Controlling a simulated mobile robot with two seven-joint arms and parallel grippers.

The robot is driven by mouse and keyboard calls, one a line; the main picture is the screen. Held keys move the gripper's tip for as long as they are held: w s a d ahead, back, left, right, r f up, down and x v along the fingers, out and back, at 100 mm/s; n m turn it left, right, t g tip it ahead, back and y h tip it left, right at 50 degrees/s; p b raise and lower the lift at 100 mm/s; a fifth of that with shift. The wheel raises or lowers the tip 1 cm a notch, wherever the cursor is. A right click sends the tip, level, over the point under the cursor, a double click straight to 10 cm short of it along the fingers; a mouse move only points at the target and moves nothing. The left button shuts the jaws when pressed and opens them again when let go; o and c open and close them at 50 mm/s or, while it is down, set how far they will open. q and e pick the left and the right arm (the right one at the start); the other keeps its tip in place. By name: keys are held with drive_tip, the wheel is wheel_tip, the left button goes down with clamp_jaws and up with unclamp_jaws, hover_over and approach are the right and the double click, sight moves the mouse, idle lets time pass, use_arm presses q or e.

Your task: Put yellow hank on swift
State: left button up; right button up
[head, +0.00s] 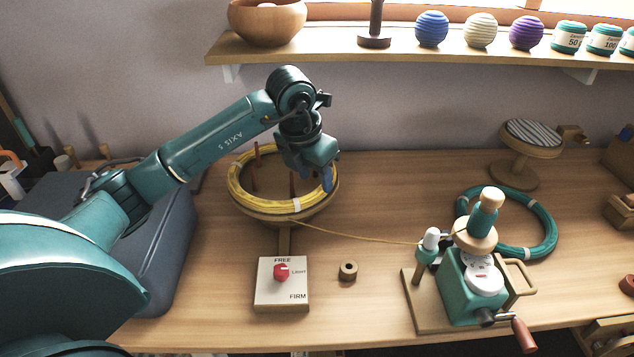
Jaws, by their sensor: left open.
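The yellow hank (262,208) lies as a ring on the swift (284,230), around its upright pegs. A yellow strand runs from it to the right, toward the green winder (468,282). My left gripper (328,182) is open at the right side of the hank, with its fingers pointing down close to the yarn. I cannot tell whether the fingers touch it. My arm hides part of the hank's far right side. My right gripper is not in view.
A teal hank (541,212) lies behind the winder. A box with a red FREE/FIRM knob (281,272) and a small wooden ring (348,271) sit in front of the swift. A grey case (172,235) stands left. A shelf (400,47) with yarn balls hangs above.

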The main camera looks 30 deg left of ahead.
use_arm(q)
drive_tip(key=v, duration=0.8)
drive_tip(key=shift+r, duration=0.4)
drive_tip(key=shift+s+f, duration=0.1)
drive_tip(key=shift+s, duration=0.05)
